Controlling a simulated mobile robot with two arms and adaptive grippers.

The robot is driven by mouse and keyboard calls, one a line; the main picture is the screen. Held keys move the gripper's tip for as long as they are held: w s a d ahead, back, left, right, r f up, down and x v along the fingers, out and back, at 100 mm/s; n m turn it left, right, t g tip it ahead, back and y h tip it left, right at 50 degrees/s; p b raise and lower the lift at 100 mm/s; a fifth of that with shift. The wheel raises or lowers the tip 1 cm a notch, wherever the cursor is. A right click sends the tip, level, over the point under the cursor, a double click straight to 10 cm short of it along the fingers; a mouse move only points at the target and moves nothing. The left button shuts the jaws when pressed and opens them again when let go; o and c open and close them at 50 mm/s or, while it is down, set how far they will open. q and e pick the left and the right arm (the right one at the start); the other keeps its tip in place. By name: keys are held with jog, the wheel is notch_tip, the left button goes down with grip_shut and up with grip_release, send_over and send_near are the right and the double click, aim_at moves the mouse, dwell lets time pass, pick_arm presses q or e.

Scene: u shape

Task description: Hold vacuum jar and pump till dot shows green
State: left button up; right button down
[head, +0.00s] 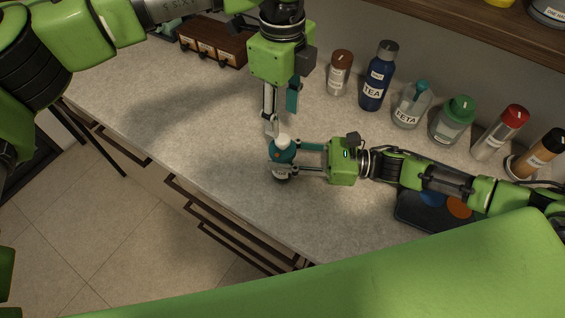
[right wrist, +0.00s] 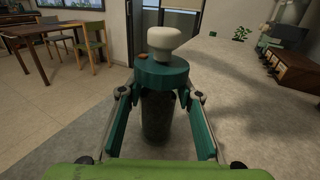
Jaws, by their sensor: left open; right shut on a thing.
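The vacuum jar (head: 281,171) stands upright on the counter, with a dark body, a teal lid and a white pump knob on top. It also shows in the right wrist view (right wrist: 158,115), where the white knob (right wrist: 165,42) stands raised above the lid (right wrist: 162,74). A small dot (right wrist: 141,56) on the lid looks orange. My right gripper (head: 290,160) is shut on the jar from the right, one finger on each side. My left gripper (head: 281,115) is open and points down just above the knob, its fingertips close to it; contact is unclear.
The pale counter (head: 220,140) is clear left of the jar. A tea bottle (head: 376,80), a feta jar (head: 411,104) and several other containers line the back. A dark tray (head: 425,214) lies under my right arm.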

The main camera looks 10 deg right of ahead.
aim_at(283, 138)
pick_arm(q)
jog(key=shift+f, duration=3.6)
jog(key=c, duration=1.1)
